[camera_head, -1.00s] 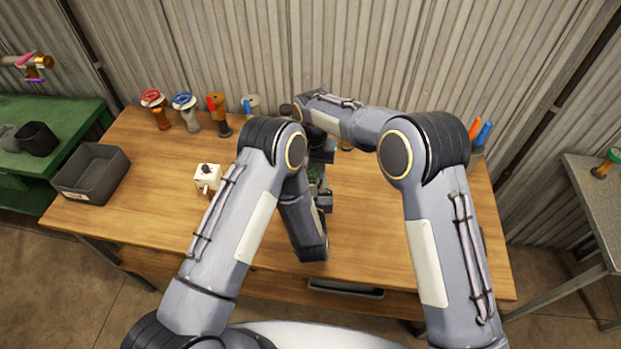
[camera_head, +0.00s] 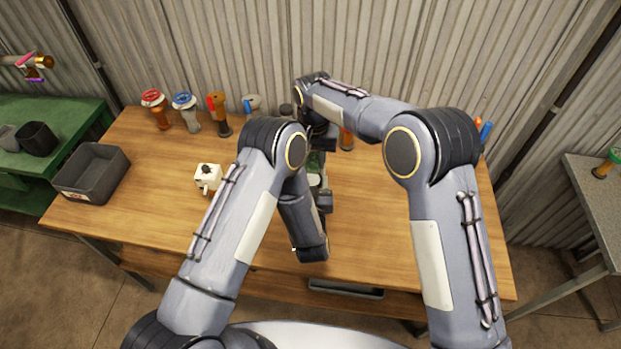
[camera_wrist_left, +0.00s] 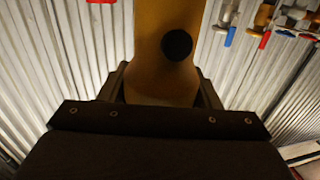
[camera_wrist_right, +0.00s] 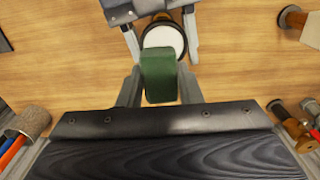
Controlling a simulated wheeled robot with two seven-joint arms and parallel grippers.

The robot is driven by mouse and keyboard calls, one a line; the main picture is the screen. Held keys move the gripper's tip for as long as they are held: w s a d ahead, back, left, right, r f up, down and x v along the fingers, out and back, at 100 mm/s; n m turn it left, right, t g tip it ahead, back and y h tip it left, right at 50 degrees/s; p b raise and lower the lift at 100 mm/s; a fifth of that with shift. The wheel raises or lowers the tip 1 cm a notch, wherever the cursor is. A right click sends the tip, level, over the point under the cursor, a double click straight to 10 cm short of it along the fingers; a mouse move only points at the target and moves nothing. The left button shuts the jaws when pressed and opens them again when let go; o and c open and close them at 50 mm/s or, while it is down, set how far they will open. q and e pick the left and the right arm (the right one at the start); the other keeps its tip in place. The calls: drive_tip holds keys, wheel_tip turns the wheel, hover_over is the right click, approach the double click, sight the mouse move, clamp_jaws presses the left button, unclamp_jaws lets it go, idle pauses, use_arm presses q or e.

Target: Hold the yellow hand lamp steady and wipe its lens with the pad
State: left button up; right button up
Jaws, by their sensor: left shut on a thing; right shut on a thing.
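The yellow hand lamp (camera_wrist_left: 165,75) fills the middle of the left wrist view, with a round black spot on its body. My left gripper (camera_head: 325,200) is shut on it. In the right wrist view the lamp's round white lens (camera_wrist_right: 164,38) faces the camera, with the left fingers around the lamp. My right gripper (camera_head: 322,140) is shut on the green pad (camera_wrist_right: 159,75). The pad also shows in the head view (camera_head: 316,160). The pad overlaps the lens's near edge in the right wrist view; I cannot tell whether they touch. The lamp body is mostly hidden in the head view.
A grey bin (camera_head: 92,173) is at the table's left end.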

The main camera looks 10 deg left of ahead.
drive_tip(key=d, duration=0.8)
idle(0.4)
use_arm(q)
drive_tip(key=o, duration=1.3)
drive_tip(key=shift+c, duration=0.2)
